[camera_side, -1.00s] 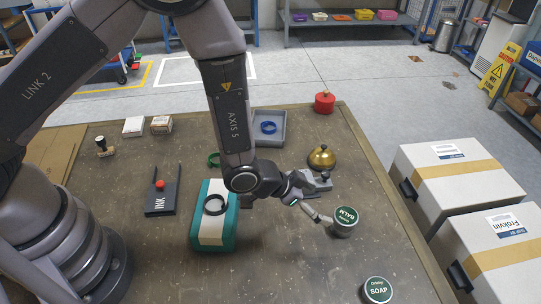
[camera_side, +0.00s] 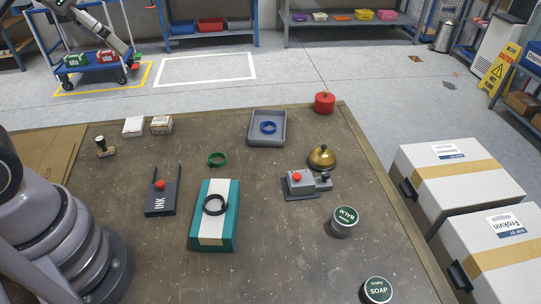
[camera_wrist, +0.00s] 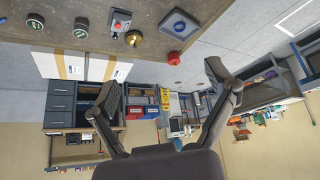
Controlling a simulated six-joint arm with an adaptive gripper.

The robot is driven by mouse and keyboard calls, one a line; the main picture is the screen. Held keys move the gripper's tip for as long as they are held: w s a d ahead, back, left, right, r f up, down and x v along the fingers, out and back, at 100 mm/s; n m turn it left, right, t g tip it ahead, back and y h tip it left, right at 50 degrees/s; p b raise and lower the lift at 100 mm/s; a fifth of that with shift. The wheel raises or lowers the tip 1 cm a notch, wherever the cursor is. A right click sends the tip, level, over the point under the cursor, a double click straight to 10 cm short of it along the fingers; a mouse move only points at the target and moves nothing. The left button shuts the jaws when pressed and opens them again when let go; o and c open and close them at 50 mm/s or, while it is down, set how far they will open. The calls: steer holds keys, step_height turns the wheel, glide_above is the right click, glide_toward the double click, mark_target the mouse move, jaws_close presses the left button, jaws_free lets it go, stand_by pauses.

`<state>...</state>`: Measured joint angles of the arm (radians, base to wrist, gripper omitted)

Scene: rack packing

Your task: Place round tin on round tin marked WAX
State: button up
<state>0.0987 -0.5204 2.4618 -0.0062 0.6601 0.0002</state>
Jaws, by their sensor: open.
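In the side view, a round dark tin with a green lid marked BALM (camera_side: 344,222) stands upright on the right part of the table. Another round tin, its lid marked SOAP (camera_side: 377,290), stands at the front right edge of the frame. I see no lid reading WAX. Both tins show upside down at the top left of the wrist view: the BALM tin (camera_wrist: 81,28) and the SOAP tin (camera_wrist: 35,21). My gripper (camera_wrist: 162,80) is open, fingers spread with nothing between them, raised well away from both tins.
A button box (camera_side: 300,184), brass bell (camera_side: 322,157) and red pot (camera_side: 324,103) stand behind the BALM tin. A grey tray (camera_side: 266,141) holds a blue ring. A teal-and-white box (camera_side: 214,240) bears a black ring. Bare table separates the two tins.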

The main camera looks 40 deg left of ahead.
steer(key=s+a+n, duration=0.1)
steer(key=s+a, duration=0.1)
steer(key=s, duration=0.5)
steer(key=shift+a+r+g+y, duration=0.15)
steer(key=shift+r+g+y, duration=0.1)
steer(key=shift+g+y, duration=0.05)
